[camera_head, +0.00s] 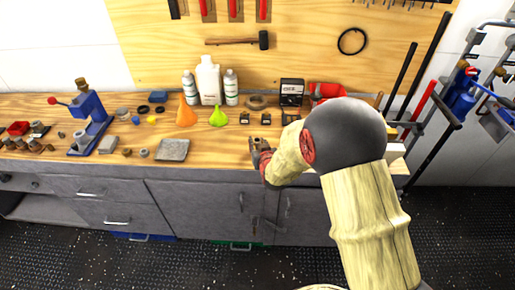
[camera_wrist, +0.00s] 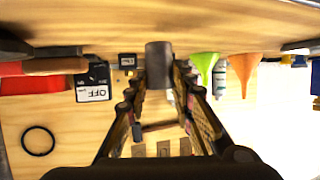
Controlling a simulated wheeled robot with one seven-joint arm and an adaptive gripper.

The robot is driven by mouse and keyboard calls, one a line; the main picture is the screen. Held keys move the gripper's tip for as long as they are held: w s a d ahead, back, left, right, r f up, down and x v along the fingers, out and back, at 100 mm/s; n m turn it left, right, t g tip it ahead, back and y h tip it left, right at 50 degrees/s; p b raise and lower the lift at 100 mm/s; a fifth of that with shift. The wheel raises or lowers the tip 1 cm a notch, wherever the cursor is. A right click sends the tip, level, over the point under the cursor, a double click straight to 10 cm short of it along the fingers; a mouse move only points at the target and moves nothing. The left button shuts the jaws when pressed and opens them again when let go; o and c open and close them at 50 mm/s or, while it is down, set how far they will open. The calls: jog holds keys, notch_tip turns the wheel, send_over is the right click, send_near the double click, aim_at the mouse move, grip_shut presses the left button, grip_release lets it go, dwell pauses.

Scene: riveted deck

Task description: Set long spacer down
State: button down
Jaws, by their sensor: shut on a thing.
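The long spacer (camera_wrist: 159,64) is a dark grey cylinder. In the wrist view it sits between the fingertips of my gripper (camera_wrist: 159,82), which is shut on it. In the head view my gripper (camera_head: 258,147) is at the front edge of the wooden workbench (camera_head: 215,152), right of centre. The spacer is too small there to make out clearly beside the fingers. I cannot tell whether its end touches the bench top.
A grey square plate (camera_head: 173,150) lies to the left on the bench. An orange funnel (camera_head: 186,113), a green funnel (camera_head: 219,117) and white bottles (camera_head: 208,82) stand behind. Small black boxes (camera_head: 244,118) are near my gripper. Bare wood lies between plate and gripper.

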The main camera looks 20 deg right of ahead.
jog(key=shift+a+f, duration=0.1)
jog(key=shift+f, duration=0.8)
jog(key=shift+r, duration=0.1)
jog(key=c, duration=2)
grip_release()
jog(key=shift+f+b, duration=0.2)
jog(key=shift+b, duration=0.1)
jog(key=o, duration=0.5)
jog(key=shift+c, duration=0.2)
jog(key=shift+r, duration=0.15)
